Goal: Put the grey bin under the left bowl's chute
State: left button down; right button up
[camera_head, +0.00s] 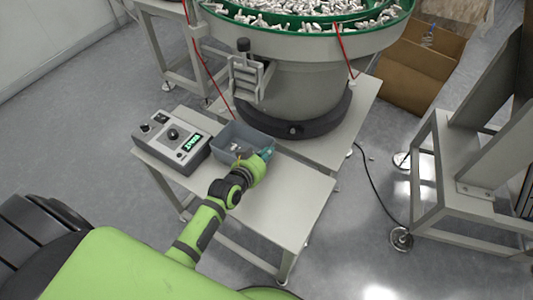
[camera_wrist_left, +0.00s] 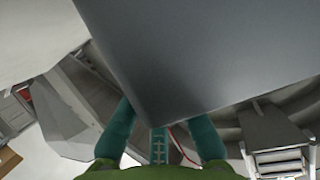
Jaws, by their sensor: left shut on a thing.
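The grey bin (camera_head: 231,135) stands on the small table beside the bowl's base in the head view, with a few small light pieces inside. The bowl (camera_head: 310,45) has a green rim and holds many small white parts. Its chute (camera_head: 247,80) juts out at the front left, above and close to the bin. My left gripper (camera_head: 266,154) is shut on the bin's near right wall. In the left wrist view the bin (camera_wrist_left: 200,55) fills the upper middle between the teal fingers (camera_wrist_left: 160,125). My right gripper is not in view.
A control box (camera_head: 171,139) with a knob and green display stands directly left of the bin. The front of the table (camera_head: 275,200) is clear. A cardboard box (camera_head: 420,65) and a grey metal frame (camera_head: 440,180) stand to the right. A cable lies on the floor.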

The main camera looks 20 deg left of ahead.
pick_arm(q)
jog(key=c, duration=1.8)
grip_release()
jog(key=shift+f, duration=0.1)
jog(key=o, duration=0.4)
jog(key=shift+r, duration=0.2)
jog(key=v, duration=1.2)
jog(key=shift+p, duration=0.4)
